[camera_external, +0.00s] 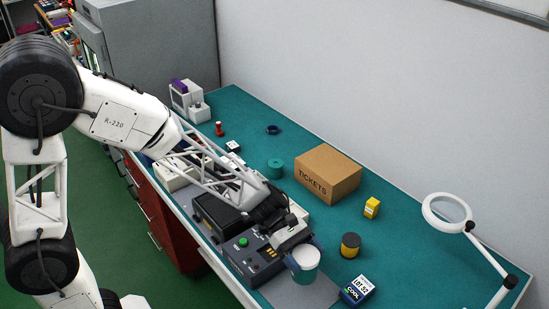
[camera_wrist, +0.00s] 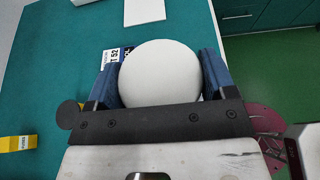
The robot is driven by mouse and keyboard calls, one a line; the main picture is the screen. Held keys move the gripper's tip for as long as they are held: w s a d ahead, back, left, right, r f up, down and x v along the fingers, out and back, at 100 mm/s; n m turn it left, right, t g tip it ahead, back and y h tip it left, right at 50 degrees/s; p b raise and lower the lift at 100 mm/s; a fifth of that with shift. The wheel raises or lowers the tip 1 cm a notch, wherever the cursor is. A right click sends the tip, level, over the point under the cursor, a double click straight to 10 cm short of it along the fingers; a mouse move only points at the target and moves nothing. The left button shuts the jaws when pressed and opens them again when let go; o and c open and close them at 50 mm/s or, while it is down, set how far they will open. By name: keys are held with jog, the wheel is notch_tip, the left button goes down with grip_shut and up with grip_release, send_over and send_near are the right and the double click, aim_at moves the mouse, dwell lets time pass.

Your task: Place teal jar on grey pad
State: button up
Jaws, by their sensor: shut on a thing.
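The teal jar (camera_external: 305,276) has a white round lid and stands upright in my gripper (camera_external: 303,256) at the front of the bench. In the wrist view the lid (camera_wrist: 160,72) fills the space between the two blue fingers (camera_wrist: 160,80), which are shut on the jar. The grey pad (camera_external: 298,293) lies flat on the bench under and beside the jar in the external view. I cannot tell whether the jar's base touches it. In the wrist view I cannot make out the pad; the jar and gripper cover the area below.
A blue box labelled LOT 52 (camera_external: 357,290) stands close right of the jar. A black-and-yellow jar (camera_external: 350,245), a yellow box (camera_external: 372,207) and a TICKETS carton (camera_external: 328,174) stand farther back. A control box with a green button (camera_external: 252,258) is left. A ring lamp (camera_external: 447,212) stands right.

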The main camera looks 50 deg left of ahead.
aim_at(313, 279)
jog(key=shift+f, duration=2.35)
jog(key=shift+f, duration=2.05)
jog(key=shift+f, duration=0.15)
jog(key=o, duration=1)
jog(key=shift+a+r, duration=0.1)
jog(key=shift+r, duration=0.1)
jog(key=shift+v, duration=5.9)
